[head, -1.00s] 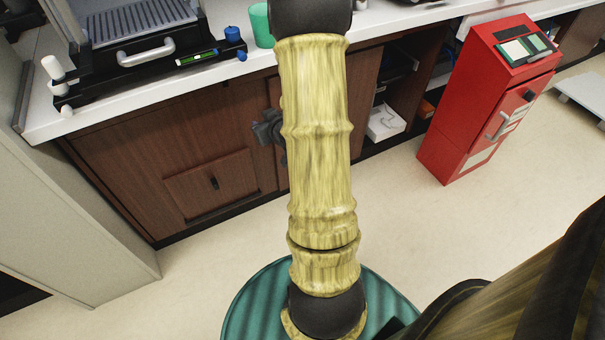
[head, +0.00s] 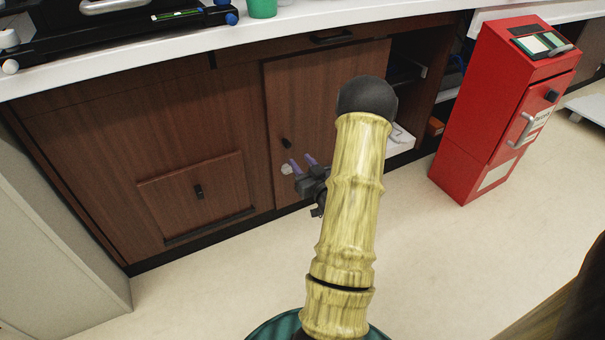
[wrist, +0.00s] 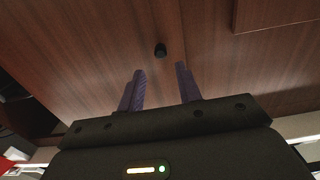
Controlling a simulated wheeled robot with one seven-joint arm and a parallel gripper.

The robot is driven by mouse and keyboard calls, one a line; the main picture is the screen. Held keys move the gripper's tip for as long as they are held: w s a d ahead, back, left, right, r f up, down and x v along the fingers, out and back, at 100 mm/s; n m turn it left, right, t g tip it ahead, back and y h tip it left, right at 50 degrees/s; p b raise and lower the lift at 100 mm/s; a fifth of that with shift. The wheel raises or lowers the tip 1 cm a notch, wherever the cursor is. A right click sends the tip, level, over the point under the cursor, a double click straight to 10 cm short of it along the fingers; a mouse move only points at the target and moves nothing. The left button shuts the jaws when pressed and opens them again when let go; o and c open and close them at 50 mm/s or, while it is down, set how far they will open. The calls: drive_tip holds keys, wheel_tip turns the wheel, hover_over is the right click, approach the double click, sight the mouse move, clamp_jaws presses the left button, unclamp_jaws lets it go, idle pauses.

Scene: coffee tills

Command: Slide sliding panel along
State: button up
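The brown wooden sliding panel (head: 320,90) is in the counter front in the head view, right of centre. It has a small round black knob (head: 286,143) near its left edge. My gripper (head: 302,161) has purple fingers and is just below and right of the knob, pointing toward the panel. In the wrist view the panel (wrist: 100,50) fills the upper left, and the knob (wrist: 160,49) shows just past the fingertips, between their lines. My gripper (wrist: 160,69) is open and empty there, with a gap to the knob. My arm hides the panel's lower right part.
An inset drawer front (head: 200,195) with a black handle is left of the panel. Open shelves (head: 410,75) lie to its right, with a white box on one. A red machine (head: 500,110) stands on the floor at right. The white countertop (head: 350,22) runs above. Floor in front is clear.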

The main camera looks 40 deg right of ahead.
drive_tip(key=shift+r, duration=0.1)
drive_tip(key=x, duration=0.8)
drive_tip(key=shift+p, duration=0.3)
drive_tip(key=shift+a, duration=0.1)
clamp_jaws()
drive_tip(key=shift+w+a, duration=0.2)
drive_tip(key=shift+a, duration=0.7)
drive_tip(key=shift+w+a, duration=0.2)
drive_tip(key=shift+a, duration=0.65)
drive_tip(key=shift+w+a, duration=0.2)
drive_tip(key=shift+a, duration=0.7)
drive_tip(key=shift+o, duration=1.2)
unclamp_jaws()
